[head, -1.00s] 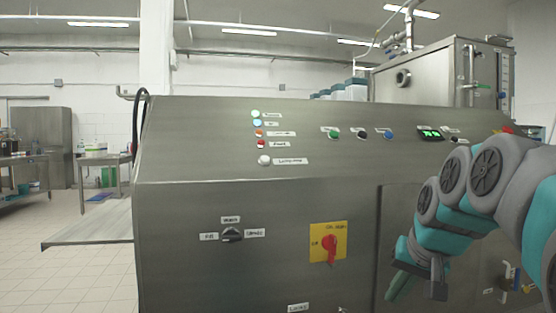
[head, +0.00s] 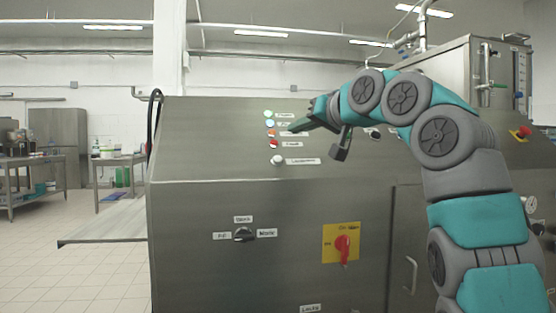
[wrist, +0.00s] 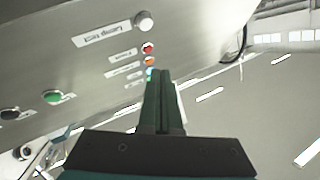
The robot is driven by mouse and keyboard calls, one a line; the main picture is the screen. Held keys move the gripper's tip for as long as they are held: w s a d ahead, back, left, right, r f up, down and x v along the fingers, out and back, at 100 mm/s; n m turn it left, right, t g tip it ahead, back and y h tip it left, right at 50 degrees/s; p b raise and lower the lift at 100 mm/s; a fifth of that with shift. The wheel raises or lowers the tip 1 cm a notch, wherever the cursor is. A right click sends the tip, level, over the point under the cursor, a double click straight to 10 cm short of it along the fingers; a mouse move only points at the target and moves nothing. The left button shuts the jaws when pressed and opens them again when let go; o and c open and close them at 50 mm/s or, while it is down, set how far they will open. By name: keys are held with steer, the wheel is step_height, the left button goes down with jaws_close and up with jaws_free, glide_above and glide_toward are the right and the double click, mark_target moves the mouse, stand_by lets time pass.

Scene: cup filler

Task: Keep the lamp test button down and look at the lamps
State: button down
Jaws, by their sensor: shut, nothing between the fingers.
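The white lamp test button (head: 277,160) sits below the column of lamps on the sloped steel panel, with its label to the right. It also shows in the wrist view (wrist: 143,20). Above it are a red lamp (head: 273,143), an orange lamp (head: 272,133), and two pale green-blue lamps (head: 269,119). The top ones look bright; whether the red and orange are lit I cannot tell. My gripper (head: 293,128) is shut and empty, its tips just right of the lamps and above the button, apart from the button. Its fingers (wrist: 158,76) partly cover the upper lamps in the wrist view.
A black selector knob (head: 244,234) and a red rotary switch (head: 343,244) on a yellow plate are on the front below. A green button (wrist: 53,97) lies farther along the panel. A steel shelf (head: 105,222) juts out at left.

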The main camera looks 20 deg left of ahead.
mark_target(274, 156)
steer(key=shift+s+a+r+n+g+y, duration=0.15)
steer(key=shift+s+a+r+n+y, duration=0.2)
steer(key=shift+s, duration=0.2)
steer(key=shift+s+a+r+n+g+y, duration=0.15)
steer(key=shift+s+a+r+n+y, duration=0.1)
steer(key=shift+s+a+r+y, duration=0.25)
steer(key=shift+d+f+h, duration=0.1)
steer(key=shift+f+h, duration=0.05)
steer(key=shift+h, duration=0.1)
steer(key=w+a+f+b, duration=0.1)
steer(key=w+a+f, duration=0.2)
steer(key=w+f, duration=0.2)
steer(key=shift+f, duration=0.7)
steer(key=shift+f, duration=0.1)
stand_by(1.1)
steer(key=shift+w+a+f, duration=0.15)
steer(key=shift+w+f, duration=0.05)
steer(key=shift+w, duration=0.05)
steer(key=shift+w+a+f+b, duration=0.2)
steer(key=shift+w+f+b, duration=0.1)
steer(key=shift+f+b, duration=0.1)
stand_by(1.2)
steer(key=shift+s+r, duration=0.1)
steer(key=shift+s+d+r, duration=0.25)
steer(key=shift+s+r, duration=0.2)
steer(key=shift+r, duration=0.05)
